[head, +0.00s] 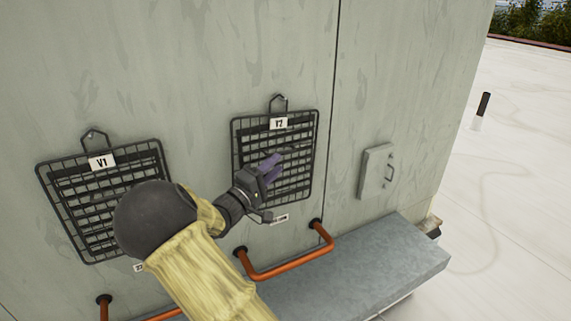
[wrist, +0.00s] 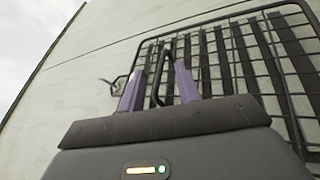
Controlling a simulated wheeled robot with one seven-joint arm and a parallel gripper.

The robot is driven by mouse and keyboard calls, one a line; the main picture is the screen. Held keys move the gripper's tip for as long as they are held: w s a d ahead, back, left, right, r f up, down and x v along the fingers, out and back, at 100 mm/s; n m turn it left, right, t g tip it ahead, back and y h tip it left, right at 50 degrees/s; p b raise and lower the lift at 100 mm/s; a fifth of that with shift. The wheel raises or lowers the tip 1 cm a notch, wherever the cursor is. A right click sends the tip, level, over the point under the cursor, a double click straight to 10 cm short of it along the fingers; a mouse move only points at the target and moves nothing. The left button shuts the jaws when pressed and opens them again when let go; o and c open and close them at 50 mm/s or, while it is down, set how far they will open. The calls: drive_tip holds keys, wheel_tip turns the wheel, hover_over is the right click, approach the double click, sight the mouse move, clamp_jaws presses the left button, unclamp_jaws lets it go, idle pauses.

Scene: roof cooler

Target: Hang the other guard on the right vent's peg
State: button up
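The right vent's guard (head: 236,150), a black wire grid, is against the wall over the vent marked V2. Its top loop (head: 279,99) appears to be at the peg; the exact contact is too small to tell. My gripper (head: 272,167) is in front of this guard, its purple fingers apart. In the wrist view the fingers (wrist: 160,68) stand on either side of a black handle loop (wrist: 158,98), with gaps visible. The guard's grid (wrist: 262,60) fills the right of that view. The other guard (head: 52,190) hangs slightly tilted over vent V1, partly hidden by my arm.
Orange pipes (head: 290,264) run below the vents above a grey ledge (head: 375,262). A small wall box with a handle (head: 376,171) is right of the V2 guard. The pale roof (head: 515,170) to the right is mostly clear, with a short black-topped post (head: 483,105).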

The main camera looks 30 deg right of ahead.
drive_tip(key=b+v, duration=0.2)
drive_tip(key=v, duration=0.5)
drive_tip(key=shift+s+a, duration=0.1)
drive_tip(key=shift+a, duration=0.05)
wheel_tip(320, 180, down, 12)
drive_tip(key=w+a+t+y+b, duration=0.1)
drive_tip(key=t+y+b, duration=0.2)
drive_tip(key=y, duration=1.1)
drive_tip(key=s+a+f+m+g+y, duration=0.1)
drive_tip(key=s+f+g, duration=0.1)
drive_tip(key=s, duration=0.5)
drive_tip(key=s+a+f+m+g+y+b, duration=0.1)
drive_tip(key=s+a+f+g+y, duration=0.1)
drive_tip(key=s, duration=0.6)
drive_tip(key=s+a+f+m+g+y+b, duration=0.1)
drive_tip(key=s+f+g, duration=0.3)
drive_tip(key=s, duration=0.4)
drive_tip(key=shift+a+g+y, duration=0.3)
drive_tip(key=shift+a+y, duration=0.1)
drive_tip(key=shift+y, duration=0.3)
